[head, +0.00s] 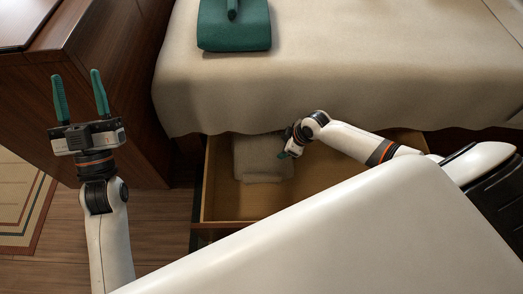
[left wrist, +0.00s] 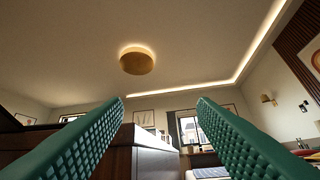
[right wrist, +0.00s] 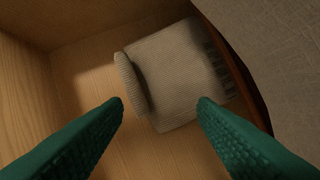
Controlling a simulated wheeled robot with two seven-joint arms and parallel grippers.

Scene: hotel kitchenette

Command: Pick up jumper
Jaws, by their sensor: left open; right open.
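A folded beige ribbed garment, which looks like the jumper (head: 258,160), lies in the open drawer under the bed. In the right wrist view the jumper (right wrist: 180,70) shows a rolled or folded edge at its left. My right gripper (head: 287,152) reaches into the drawer area at the jumper's right side. In the right wrist view my right gripper (right wrist: 162,103) is open, its fingertips on either side of the jumper's near part, with nothing gripped. Whether the fingers touch it cannot be told. My left gripper (head: 80,95) is open and empty, raised at the left; it also shows in the left wrist view (left wrist: 162,100).
The drawer (head: 225,207) is pulled out, its wooden walls around the jumper. The bed (head: 350,60) overhangs its back side. A folded green item (head: 233,32) lies on the bed. A wooden cabinet (head: 110,40) stands at the left, close to my left gripper.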

